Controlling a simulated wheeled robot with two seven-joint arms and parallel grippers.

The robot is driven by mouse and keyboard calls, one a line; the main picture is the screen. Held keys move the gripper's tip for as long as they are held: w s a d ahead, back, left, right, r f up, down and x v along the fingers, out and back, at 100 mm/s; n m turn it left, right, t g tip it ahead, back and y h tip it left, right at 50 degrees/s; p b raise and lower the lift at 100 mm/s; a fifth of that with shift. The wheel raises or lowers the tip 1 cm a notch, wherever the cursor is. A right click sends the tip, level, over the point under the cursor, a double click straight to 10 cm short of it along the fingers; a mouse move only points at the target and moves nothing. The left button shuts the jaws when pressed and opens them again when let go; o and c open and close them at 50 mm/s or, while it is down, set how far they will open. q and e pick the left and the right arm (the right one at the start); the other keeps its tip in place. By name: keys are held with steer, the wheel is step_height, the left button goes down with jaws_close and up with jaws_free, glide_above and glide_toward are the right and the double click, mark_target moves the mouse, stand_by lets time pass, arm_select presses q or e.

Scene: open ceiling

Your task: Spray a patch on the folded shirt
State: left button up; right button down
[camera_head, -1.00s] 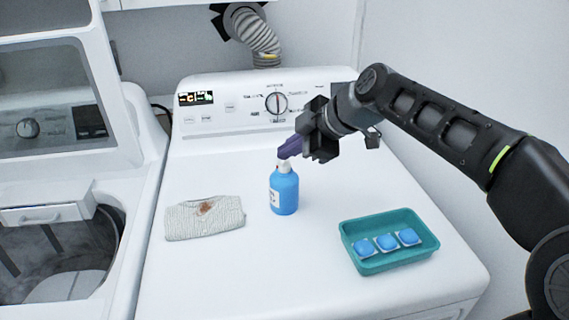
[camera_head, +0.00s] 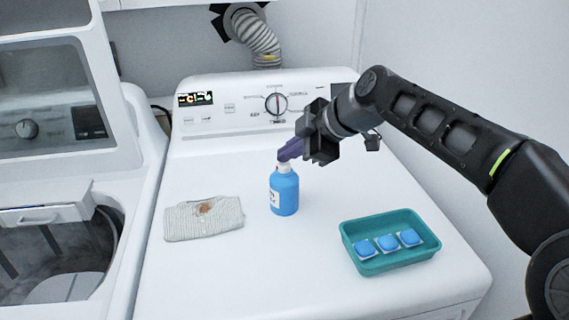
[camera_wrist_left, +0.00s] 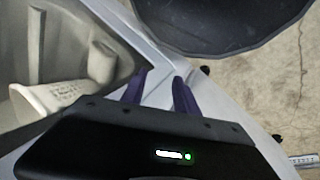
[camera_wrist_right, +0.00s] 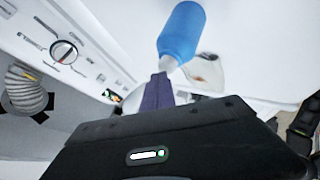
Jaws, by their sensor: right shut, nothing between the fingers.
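The folded shirt (camera_head: 182,224) is light grey and lies flat on the white machine top, with a brown patch (camera_head: 206,208) near its upper middle. A blue spray bottle (camera_head: 285,194) with a white top stands upright to its right. My right gripper (camera_head: 284,154) is shut, its purple fingertips at the bottle's top, with nothing between them. In the right wrist view, the closed fingers (camera_wrist_right: 157,91) meet near the bottle's neck (camera_wrist_right: 180,38); exact contact is unclear. In the left wrist view, my left gripper (camera_wrist_left: 158,88) has its fingers apart and empty.
A teal tray (camera_head: 348,236) with three blue-and-white pieces sits at the front right. The control panel (camera_head: 230,110) rises behind. An open machine (camera_head: 45,215) stands at left. The left wrist view shows a white cup-like object (camera_wrist_left: 45,98) and a dark round container (camera_wrist_left: 225,25).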

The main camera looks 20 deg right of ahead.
mark_target(288, 166)
stand_by(0.3)
steer(key=shift+r+p, duration=0.45)
steer(key=shift+r, duration=0.35)
steer(key=shift+r+p, duration=2.05)
steer(key=shift+r, duration=0.95)
